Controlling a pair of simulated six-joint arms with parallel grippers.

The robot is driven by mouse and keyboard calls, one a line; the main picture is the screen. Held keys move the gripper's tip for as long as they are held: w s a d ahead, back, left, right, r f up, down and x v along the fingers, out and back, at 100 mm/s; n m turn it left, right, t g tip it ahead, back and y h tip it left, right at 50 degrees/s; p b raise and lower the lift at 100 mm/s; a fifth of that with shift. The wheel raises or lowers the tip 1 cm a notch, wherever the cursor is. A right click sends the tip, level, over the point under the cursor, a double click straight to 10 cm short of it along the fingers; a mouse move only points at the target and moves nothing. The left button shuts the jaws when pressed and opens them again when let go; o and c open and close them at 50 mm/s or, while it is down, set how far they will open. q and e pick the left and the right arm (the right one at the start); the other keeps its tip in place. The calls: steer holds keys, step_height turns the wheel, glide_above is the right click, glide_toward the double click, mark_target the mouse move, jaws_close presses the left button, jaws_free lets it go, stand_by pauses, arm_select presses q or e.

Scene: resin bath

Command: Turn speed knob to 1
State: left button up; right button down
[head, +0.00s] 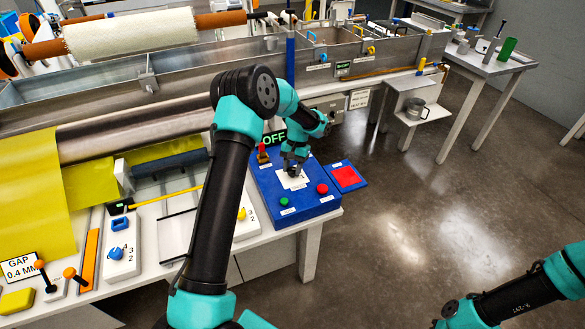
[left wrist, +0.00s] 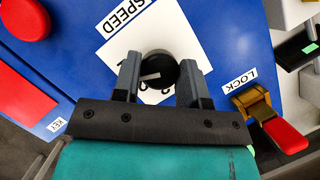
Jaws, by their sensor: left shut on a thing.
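The speed knob (left wrist: 160,68) is a round black dial with a white pointer line, in the middle of a white card (left wrist: 115,52) marked SPEED. In the left wrist view the pointer lies toward the left finger. My left gripper (left wrist: 157,72) is shut on the knob, one finger on each side. The scale numbers are mostly hidden by the knob and fingers. In the head view my left gripper (head: 292,168) reaches down onto the blue control box (head: 310,204), hiding most of the knob. Of my right arm only links show at the lower right; its gripper is out of view.
The box also carries a red button (head: 322,188), a green button (head: 284,201) and a red-handled LOCK lever (left wrist: 285,135). A green OFF display (head: 273,139) stands behind. A red pad on a blue base (head: 347,176) lies to the right. Open floor lies beyond.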

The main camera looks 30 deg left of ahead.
stand_by(0.4)
arm_select(q)
steer(key=o, duration=0.9)
steer(key=v, duration=1.7)
steer(key=shift+r, duration=0.25)
steer(key=shift+d, duration=0.1)
